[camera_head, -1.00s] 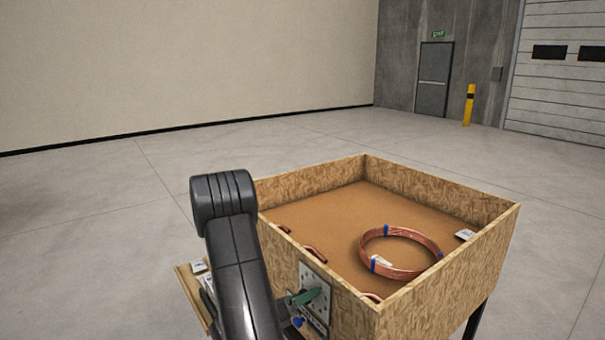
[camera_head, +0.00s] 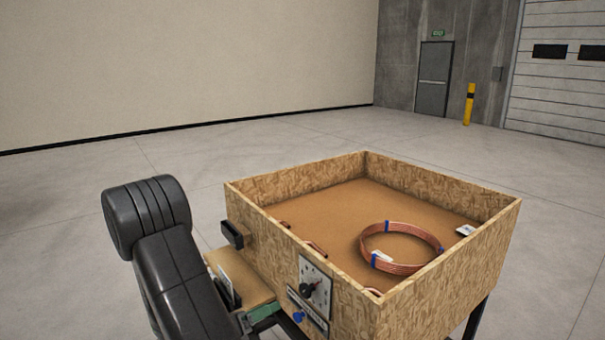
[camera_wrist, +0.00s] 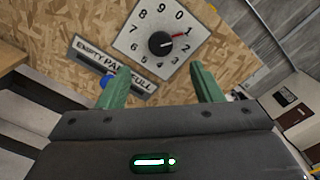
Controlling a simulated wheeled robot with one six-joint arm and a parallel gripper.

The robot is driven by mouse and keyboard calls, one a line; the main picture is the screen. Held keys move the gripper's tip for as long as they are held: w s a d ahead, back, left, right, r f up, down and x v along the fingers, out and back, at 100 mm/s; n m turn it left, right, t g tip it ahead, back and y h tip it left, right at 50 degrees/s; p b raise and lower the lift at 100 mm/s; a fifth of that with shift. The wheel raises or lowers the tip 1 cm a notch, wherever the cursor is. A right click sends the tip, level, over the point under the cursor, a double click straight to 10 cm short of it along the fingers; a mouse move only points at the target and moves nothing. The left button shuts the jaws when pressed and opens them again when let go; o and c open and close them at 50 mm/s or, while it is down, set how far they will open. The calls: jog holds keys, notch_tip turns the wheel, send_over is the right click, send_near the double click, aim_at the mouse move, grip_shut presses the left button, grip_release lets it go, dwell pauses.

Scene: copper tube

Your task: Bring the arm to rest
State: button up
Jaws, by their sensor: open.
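My gripper (camera_wrist: 161,86) is open, with two green fingers apart and nothing between them in the wrist view. Beyond the fingers is a numbered dial plate (camera_wrist: 138,49) with a black knob (camera_wrist: 160,42) whose red mark points near the 1. The fingers are apart from the knob. In the head view the dial plate (camera_head: 322,280) is on the front of a wooden crate (camera_head: 440,302). A green part of my gripper (camera_head: 263,312) shows to the left of the plate, partly hidden by my arm.
A copper tube coil (camera_head: 402,268) with blue bands lies in the crate. A label strip (camera_wrist: 117,68) reading EMPTY, PART, FULL has a blue slider (camera_wrist: 107,82). A black handle (camera_head: 232,234) and a small wooden shelf (camera_head: 245,280) are on the crate's left. Open floor surrounds it.

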aim_at(302, 292)
jog(key=p+x, duration=0.2)
jog(key=x, duration=1)
jog(key=shift+s, duration=0.1)
jog(key=shift+f+m+b, duration=0.25)
jog(key=shift+m+b, duration=0.15)
jog(key=shift+b, duration=0.15)
jog(key=shift+a+m+b, duration=0.1)
jog(key=shift+m+b, duration=0.65)
jog(key=shift+m, duration=0.35)
jog(key=m+b, duration=0.2)
jog(key=m, duration=0.1)
jog(key=shift+s+r+m+b, duration=0.1)
jog(key=shift+m+b, duration=0.25)
jog(key=shift+m, duration=0.05)
jog(key=shift+s+a+r, duration=0.1)
jog(key=shift+a, duration=0.1)
jog(key=shift+b+v, duration=0.3)
jog(key=shift+v, duration=2.25)
jog(key=shift+s+r, duration=0.1)
